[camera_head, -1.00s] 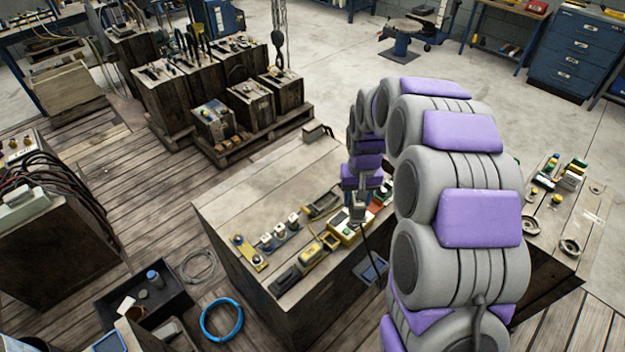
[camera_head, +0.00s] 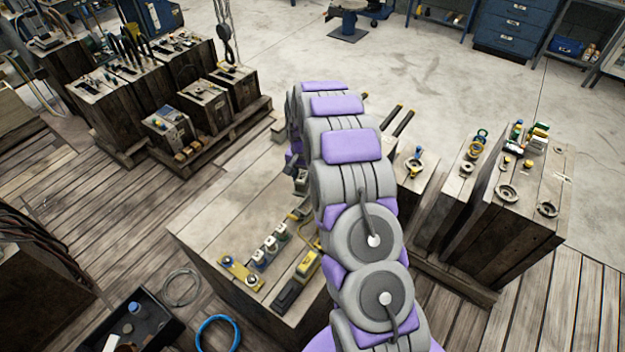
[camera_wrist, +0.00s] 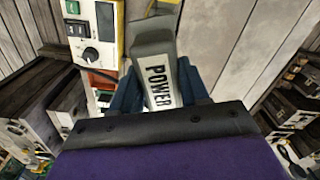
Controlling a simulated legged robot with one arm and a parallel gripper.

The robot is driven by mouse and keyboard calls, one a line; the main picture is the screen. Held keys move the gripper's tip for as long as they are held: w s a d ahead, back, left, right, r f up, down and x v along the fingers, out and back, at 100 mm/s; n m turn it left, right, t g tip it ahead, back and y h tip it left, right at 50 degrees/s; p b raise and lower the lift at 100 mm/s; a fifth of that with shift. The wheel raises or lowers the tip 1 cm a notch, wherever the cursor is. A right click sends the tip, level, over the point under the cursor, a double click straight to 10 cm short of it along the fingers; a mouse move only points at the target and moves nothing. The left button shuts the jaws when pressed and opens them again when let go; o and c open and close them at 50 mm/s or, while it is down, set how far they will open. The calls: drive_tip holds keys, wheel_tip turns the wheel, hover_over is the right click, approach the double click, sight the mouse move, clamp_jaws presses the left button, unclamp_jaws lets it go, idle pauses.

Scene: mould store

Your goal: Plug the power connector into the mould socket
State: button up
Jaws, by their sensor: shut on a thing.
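In the wrist view a grey block-shaped power connector (camera_wrist: 152,45) carries a white label reading POWER. My gripper (camera_wrist: 160,82) is shut on it, with a dark blue finger on either side. In the head view my arm reaches over a large wood-textured mould block (camera_head: 213,207) and hides part of its top. My gripper is small and dark there (camera_head: 295,172), near the block's far side. A row of small pale fittings (camera_head: 270,245) sits on the block's top. I cannot tell which fitting is the mould socket. The connector looks held above surfaces, apart from them.
More blocks (camera_head: 510,215) stand right. A blue coil (camera_head: 217,333) lies on the floor.

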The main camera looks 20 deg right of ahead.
drive_tip(key=f, duration=0.1)
drive_tip(key=w+d+f+m, duration=0.1)
drive_tip(key=f, duration=0.1)
drive_tip(key=w+f+m, duration=0.1)
drive_tip(key=shift+d+f, duration=0.2)
drive_tip(key=shift+d, duration=0.15)
drive_tip(key=shift+m, duration=0.9)
drive_tip(key=f, duration=0.5)
drive_tip(key=f+b, duration=0.1)
drive_tip(key=f, duration=0.1)
drive_tip(key=shift+w+f, duration=0.15)
drive_tip(key=shift+w, duration=0.15)
drive_tip(key=shift+f, duration=0.3)
drive_tip(key=shift+d+f, duration=0.35)
drive_tip(key=shift+d, duration=0.75)
drive_tip(key=shift+a+r+p, duration=0.1)
drive_tip(key=shift+a+p, duration=0.3)
drive_tip(key=shift+a, duration=0.8)
drive_tip(key=shift+d, duration=0.5)
